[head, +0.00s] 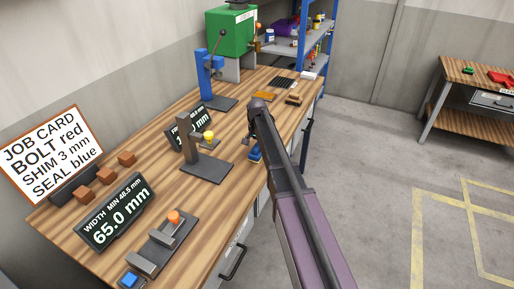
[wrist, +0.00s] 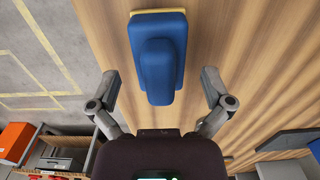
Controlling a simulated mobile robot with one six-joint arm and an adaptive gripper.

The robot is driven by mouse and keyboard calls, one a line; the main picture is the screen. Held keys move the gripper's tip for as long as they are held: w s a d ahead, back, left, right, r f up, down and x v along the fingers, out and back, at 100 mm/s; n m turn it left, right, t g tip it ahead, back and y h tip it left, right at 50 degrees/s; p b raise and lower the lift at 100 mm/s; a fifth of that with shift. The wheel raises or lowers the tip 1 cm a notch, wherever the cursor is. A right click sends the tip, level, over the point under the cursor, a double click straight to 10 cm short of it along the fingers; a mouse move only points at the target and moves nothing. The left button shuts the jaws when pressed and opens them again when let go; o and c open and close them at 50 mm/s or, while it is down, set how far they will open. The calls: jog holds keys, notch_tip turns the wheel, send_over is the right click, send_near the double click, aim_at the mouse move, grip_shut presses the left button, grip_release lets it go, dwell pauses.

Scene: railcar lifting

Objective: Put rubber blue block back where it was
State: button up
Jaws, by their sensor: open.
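A blue block (wrist: 158,62) with a raised, rounded grip lies on the wooden workbench, with a thin yellow edge along its far side in the wrist view. In the head view the blue block (head: 255,153) is near the bench's front edge, partly hidden by my arm. My gripper (wrist: 160,88) is open. Its fingers stand apart on either side of the block's near end, with wood visible between each finger and the block. In the head view my gripper (head: 250,137) is just above the block and mostly hidden.
A dark stand (head: 207,165) with a yellow knob is left of the block. Width gauge display (head: 115,212), job card (head: 52,150), brown blocks (head: 107,175) and a small blue piece (head: 130,279) are further left. A blue press (head: 203,72) stands behind. Bench wood between is clear.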

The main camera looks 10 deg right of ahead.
aim_at(256, 145)
notch_tip(256, 145, up, 4)
jog(key=p, duration=0.3)
jog(key=shift+a, duration=0.15)
notch_tip(256, 145, up, 8)
jog(key=p, duration=0.8)
dwell(0.4)
jog(key=s+n, duration=0.7)
jog(key=s, duration=2.2)
jog(key=shift+d, duration=0.25)
